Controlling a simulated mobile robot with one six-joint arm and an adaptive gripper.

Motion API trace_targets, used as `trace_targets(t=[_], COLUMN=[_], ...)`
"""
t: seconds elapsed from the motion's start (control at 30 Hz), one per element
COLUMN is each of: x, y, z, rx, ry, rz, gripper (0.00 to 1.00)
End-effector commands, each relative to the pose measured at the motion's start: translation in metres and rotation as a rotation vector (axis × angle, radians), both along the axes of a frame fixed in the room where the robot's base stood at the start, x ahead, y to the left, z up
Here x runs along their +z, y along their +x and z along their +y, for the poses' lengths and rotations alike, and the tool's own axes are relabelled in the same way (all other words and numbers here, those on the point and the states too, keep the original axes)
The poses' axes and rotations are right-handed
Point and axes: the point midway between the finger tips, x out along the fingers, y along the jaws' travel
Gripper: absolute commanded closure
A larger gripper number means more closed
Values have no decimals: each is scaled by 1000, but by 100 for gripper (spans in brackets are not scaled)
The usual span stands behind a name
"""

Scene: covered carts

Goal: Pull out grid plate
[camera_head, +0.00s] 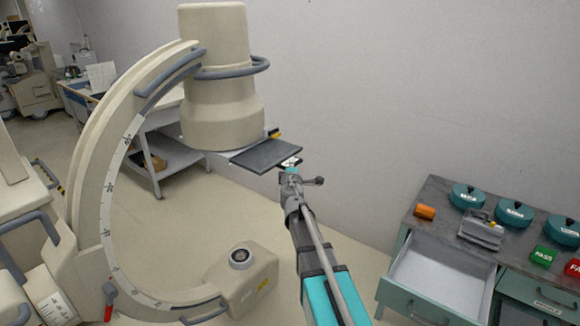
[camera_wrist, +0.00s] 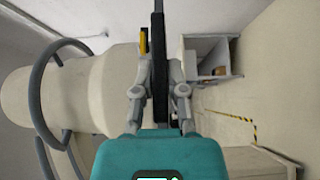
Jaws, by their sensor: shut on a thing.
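The grid plate (camera_head: 267,155) is a flat, dark grey square panel. In the head view it sticks out level to the right from below the cream cylindrical head (camera_head: 220,110) of the C-arm. Whether its left edge is still inside a slot there I cannot tell. My gripper (camera_head: 290,169) is at the plate's near right corner, shut on its edge. In the wrist view the plate (camera_wrist: 159,50) is edge-on and upright between the two fingers of my gripper (camera_wrist: 160,92). A yellow tab (camera_wrist: 143,40) shows beside the plate.
The C-arm's curved frame (camera_head: 95,190) and lower housing (camera_head: 240,275) stand to the left and below. At right is a grey-topped cabinet (camera_head: 450,205) with an open, empty drawer (camera_head: 435,280), teal round items and an orange piece (camera_head: 425,212). A wall is behind; floor between is clear.

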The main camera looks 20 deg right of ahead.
Motion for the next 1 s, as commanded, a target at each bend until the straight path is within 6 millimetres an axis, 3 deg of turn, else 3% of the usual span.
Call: trace_targets(t=[1.0], x=[0], y=[-18], z=[-13], rx=[0], ry=[0], rz=[0], gripper=[100])
